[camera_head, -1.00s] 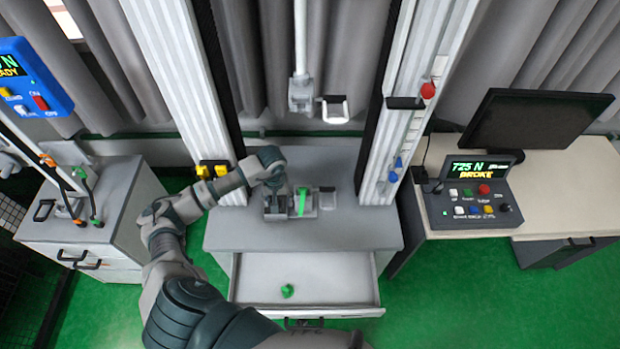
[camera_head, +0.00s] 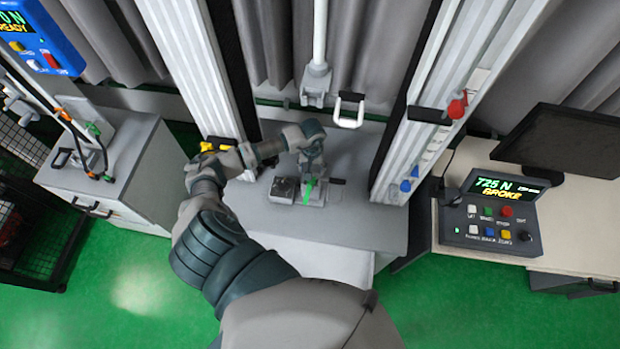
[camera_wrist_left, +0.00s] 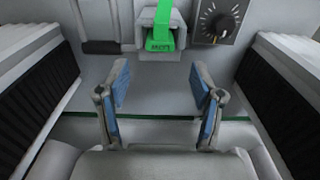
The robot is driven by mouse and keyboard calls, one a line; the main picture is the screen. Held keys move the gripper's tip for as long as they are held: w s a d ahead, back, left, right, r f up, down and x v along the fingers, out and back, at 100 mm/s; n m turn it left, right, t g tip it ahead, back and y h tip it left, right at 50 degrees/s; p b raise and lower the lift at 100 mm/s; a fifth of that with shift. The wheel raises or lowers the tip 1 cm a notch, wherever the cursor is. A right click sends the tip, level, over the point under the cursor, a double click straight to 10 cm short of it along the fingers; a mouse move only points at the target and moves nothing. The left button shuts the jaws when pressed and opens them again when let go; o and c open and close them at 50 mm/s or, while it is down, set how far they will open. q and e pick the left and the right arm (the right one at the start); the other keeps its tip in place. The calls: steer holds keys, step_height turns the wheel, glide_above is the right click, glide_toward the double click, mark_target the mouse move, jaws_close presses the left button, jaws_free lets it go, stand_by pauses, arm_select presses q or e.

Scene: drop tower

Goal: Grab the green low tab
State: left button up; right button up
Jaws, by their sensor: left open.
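The green tab (camera_head: 309,191) stands in a small grey holder on the grey tower base, between the two white columns. In the left wrist view the green tab (camera_wrist_left: 162,28) is at the top centre, with lettering on its lower end too small to read surely. My left gripper (camera_wrist_left: 162,82) is open, its two blue-padded fingers spread and nothing between them. The tab lies ahead of the fingertips, roughly in line with the gap and apart from them. In the head view my left gripper (camera_head: 312,168) hangs just above the tab and partly hides the holder. My right gripper is not in view.
Columns flank both sides. A control box (camera_head: 492,212) reading "725 N BROKE" stands at right. My arm covers part of the drawer.

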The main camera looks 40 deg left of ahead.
arm_select(q)
steer(key=shift+d+f, duration=0.25)
steer(key=shift+f, duration=0.1)
steer(key=f, duration=0.1)
steer(key=f+p, duration=0.1)
steer(key=f, duration=0.1)
steer(key=shift+s+d+f+p, duration=0.15)
steer(key=shift+s+d+p, duration=0.1)
steer(key=shift+s+p, duration=0.1)
steer(key=shift+a+f, duration=0.15)
steer(key=shift+f, duration=0.4)
steer(key=shift+w+a+f, duration=0.1)
steer(key=shift+a+f, duration=0.05)
steer(key=shift+a, duration=0.3)
steer(key=c, duration=0.8)
steer(key=shift+c, duration=1.2)
steer(key=shift+d, duration=0.4)
